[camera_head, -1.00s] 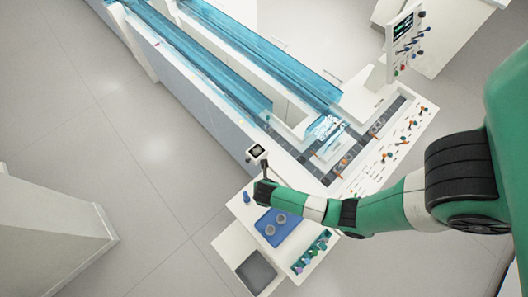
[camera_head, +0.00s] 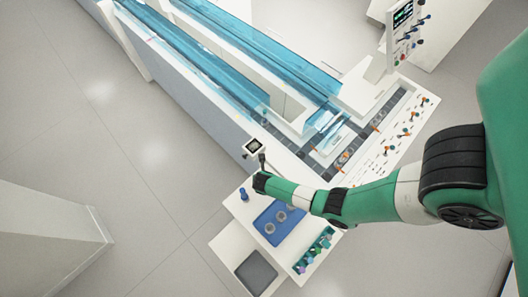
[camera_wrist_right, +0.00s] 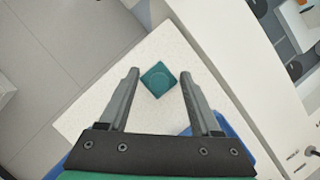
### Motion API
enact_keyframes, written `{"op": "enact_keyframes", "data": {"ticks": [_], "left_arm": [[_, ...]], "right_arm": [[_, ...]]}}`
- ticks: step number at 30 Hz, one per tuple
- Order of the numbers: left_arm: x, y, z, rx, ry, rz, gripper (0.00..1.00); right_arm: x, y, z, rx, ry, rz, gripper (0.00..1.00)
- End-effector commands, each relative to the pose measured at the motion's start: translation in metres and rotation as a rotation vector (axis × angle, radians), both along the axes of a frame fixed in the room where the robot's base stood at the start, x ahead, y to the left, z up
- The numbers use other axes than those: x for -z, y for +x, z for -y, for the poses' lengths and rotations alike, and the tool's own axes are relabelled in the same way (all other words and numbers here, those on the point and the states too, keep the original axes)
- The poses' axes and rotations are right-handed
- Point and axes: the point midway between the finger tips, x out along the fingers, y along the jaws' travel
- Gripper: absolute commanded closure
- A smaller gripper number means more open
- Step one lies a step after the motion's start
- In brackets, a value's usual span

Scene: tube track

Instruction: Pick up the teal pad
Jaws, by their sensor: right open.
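The teal pad (camera_wrist_right: 158,79) is a small square with a faint round mark. It lies on a white tabletop (camera_wrist_right: 92,112) in the right wrist view. My right gripper (camera_wrist_right: 158,73) is open, with one finger on each side of the pad in that picture and clear gaps between. I cannot tell its height above the pad. In the head view, my right gripper (camera_head: 262,160) is small and dark near the white side table's upper corner, and I cannot make out the pad there. My left gripper is not in view.
A small blue object (camera_head: 243,193) stands near the table's left edge. A small screen (camera_head: 254,145) and the track bench (camera_head: 215,115) rise just beyond.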

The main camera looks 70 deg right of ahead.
Motion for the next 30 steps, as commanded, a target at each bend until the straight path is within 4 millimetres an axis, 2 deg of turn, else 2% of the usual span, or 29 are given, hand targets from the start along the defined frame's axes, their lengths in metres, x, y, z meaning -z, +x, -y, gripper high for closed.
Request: {"op": "enact_keyframes", "data": {"ticks": [7, 18, 30], "left_arm": [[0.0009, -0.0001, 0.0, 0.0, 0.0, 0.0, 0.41], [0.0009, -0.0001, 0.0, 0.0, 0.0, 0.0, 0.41], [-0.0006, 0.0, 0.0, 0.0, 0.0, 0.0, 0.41]], "right_arm": [[0.0021, 0.0005, 0.0014, 0.0, -0.001, 0.0, 0.35], [0.0021, 0.0004, 0.0012, 0.0, 0.0, 0.0, 1.0], [-0.0003, 0.0007, 0.0013, 0.0, -0.001, 0.001, 1.0]]}}
